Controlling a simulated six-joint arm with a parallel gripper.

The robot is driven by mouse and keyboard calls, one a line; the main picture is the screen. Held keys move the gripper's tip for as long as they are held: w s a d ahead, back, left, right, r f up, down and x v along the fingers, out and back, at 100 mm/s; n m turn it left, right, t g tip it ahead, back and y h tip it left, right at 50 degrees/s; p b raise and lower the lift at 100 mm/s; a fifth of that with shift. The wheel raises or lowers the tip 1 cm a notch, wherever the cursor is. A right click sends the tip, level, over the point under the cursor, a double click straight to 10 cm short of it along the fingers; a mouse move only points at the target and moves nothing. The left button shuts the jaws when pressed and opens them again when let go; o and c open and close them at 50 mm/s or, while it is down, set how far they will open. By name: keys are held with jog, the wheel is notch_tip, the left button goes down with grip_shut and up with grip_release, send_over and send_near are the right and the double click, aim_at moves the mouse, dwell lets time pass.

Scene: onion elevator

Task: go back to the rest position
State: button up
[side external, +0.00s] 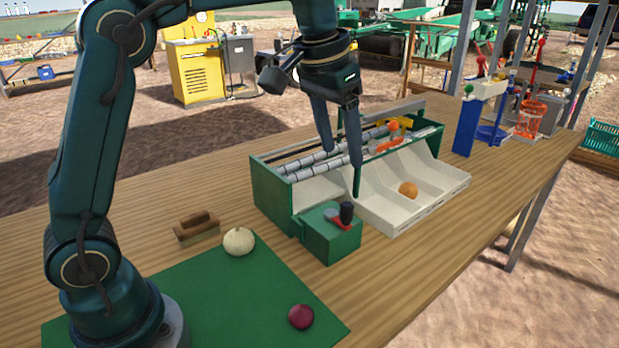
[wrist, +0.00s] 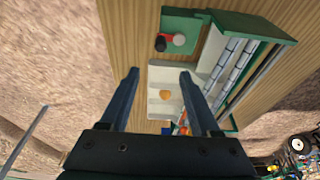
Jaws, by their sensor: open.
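My gripper (side external: 345,170) is open and empty, with its two dark fingers pointing down above the onion elevator (side external: 268,198). In the wrist view my gripper (wrist: 160,80) has its fingers spread wide on either side of the white tray. The elevator is a green box with grey rollers and a white tray (side external: 452,190) with compartments at its front. A brown-orange onion (side external: 408,189) lies in one tray compartment; it also shows in the wrist view (wrist: 165,94). A white onion (side external: 239,241) and a red onion (side external: 301,317) lie on or at the edge of the green mat (side external: 220,300).
A green control box (side external: 330,240) with a black knob and red lever stands at the elevator's near end. A wooden brush-like block (side external: 197,229) lies on the table. Several colourful devices (side external: 490,120) stand at the far right end. The table's front right is clear.

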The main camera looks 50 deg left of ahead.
jog(key=s+r+t, duration=0.1)
jog(key=s+r, duration=0.2)
jog(key=s, duration=0.4)
jog(key=s+f+t, duration=0.1)
jog(key=s+f, duration=0.8)
jog(key=s, duration=0.2)
jog(key=shift+s+d, duration=0.2)
jog(key=shift+s, duration=0.05)
